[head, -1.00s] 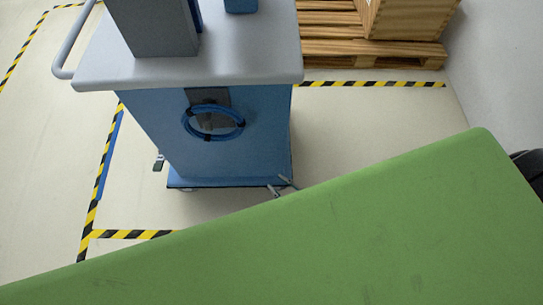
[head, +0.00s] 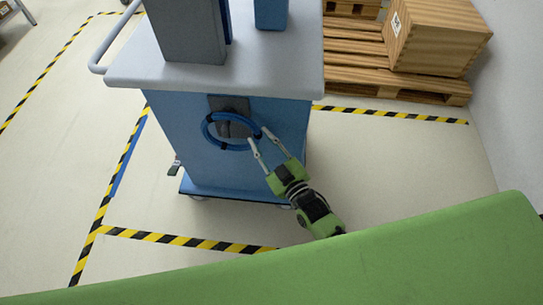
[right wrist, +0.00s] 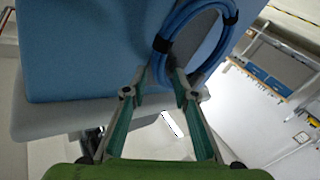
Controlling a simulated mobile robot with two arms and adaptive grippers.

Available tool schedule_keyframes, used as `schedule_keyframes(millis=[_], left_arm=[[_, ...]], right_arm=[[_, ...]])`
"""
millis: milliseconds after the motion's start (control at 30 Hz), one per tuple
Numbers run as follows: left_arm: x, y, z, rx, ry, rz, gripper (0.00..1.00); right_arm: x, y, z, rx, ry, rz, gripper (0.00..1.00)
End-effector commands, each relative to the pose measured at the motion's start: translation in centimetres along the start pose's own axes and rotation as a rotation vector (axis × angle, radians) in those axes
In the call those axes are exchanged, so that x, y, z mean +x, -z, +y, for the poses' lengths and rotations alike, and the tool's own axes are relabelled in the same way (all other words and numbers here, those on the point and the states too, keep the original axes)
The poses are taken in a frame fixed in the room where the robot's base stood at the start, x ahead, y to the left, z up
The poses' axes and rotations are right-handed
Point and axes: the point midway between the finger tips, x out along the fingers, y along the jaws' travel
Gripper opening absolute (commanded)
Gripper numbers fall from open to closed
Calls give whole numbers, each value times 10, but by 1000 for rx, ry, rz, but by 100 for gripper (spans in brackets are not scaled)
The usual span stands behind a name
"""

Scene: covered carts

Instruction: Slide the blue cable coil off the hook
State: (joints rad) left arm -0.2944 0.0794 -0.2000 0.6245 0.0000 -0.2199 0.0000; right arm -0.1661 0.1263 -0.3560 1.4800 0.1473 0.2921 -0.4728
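The blue cable coil (head: 207,133), a ring with black ties, hangs against a dark plate (head: 229,102) on the front of the blue cart (head: 185,150). The hook itself cannot be made out. My right gripper (head: 259,137) reaches up from the lower right, its fingertips apart at the coil's lower right edge. In the right wrist view, the coil (right wrist: 171,29) shows ahead, and its lower left part lies between the tips of the open gripper (right wrist: 160,75). I cannot tell whether the fingers touch it. My left gripper is not in view.
The cart has a grey top (head: 270,72) with a grey box (head: 188,35) and a blue container (head: 271,12) on it. A wooden crate (head: 430,40) sits on pallets (head: 400,85) at the back right. Open floor lies right of the cart.

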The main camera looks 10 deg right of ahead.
Motion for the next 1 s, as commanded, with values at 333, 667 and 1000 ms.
schedule_keyframes(millis=[333,667,1000], left_arm=[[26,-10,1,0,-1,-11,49],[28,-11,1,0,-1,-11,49],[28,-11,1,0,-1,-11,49]], right_arm=[[52,-2,-1,1,0,1,26],[60,0,0,1,1,-1,26],[60,0,0,0,1,-1,6]])
